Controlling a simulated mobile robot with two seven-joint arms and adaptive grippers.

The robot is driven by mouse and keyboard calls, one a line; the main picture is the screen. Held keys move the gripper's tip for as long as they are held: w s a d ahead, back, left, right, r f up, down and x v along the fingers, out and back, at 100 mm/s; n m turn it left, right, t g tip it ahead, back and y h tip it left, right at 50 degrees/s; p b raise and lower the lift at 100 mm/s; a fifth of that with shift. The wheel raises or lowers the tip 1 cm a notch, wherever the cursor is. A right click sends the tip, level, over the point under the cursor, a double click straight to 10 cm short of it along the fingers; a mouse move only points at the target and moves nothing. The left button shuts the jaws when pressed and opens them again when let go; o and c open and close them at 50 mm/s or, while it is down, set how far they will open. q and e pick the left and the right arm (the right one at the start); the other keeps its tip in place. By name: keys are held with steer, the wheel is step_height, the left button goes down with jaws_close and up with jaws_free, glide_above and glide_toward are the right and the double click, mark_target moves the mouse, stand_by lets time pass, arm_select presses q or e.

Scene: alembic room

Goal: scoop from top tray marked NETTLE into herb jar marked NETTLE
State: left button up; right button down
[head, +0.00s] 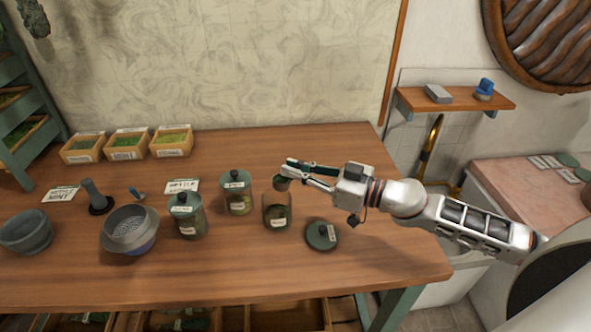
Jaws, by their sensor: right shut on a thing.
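My right gripper (293,172) comes in from the right and is shut on a small dark scoop (281,184). The scoop's bowl is at the mouth of an open glass jar (277,213), and I cannot tell whether it is above or just inside the rim. The jar holds some dark green herb low down, and its label is too small to read. A dark green lid (322,236) with a knob lies on the table right of this jar. My left gripper is out of view.
Two lidded jars (237,193) (188,216) stand left of the open jar. A sieve bowl (130,229), grey mortar (27,232) and dark pestle (95,197) are farther left. A green rack (23,125) with trays is at the left edge. The table's right front is clear.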

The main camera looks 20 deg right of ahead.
steer(key=shift+m, duration=1.2)
steer(key=m, duration=0.3)
steer(key=shift+b, duration=0.3)
steer(key=shift+r+m+p, duration=0.2)
steer(key=shift+m+p, duration=0.3)
steer(key=shift+p, duration=0.4)
steer(key=shift+m+p, duration=0.3)
steer(key=shift+p, duration=0.3)
steer(key=shift+f+m+p, duration=0.1)
steer(key=shift+m+p, duration=0.2)
steer(key=shift+m, duration=1.6)
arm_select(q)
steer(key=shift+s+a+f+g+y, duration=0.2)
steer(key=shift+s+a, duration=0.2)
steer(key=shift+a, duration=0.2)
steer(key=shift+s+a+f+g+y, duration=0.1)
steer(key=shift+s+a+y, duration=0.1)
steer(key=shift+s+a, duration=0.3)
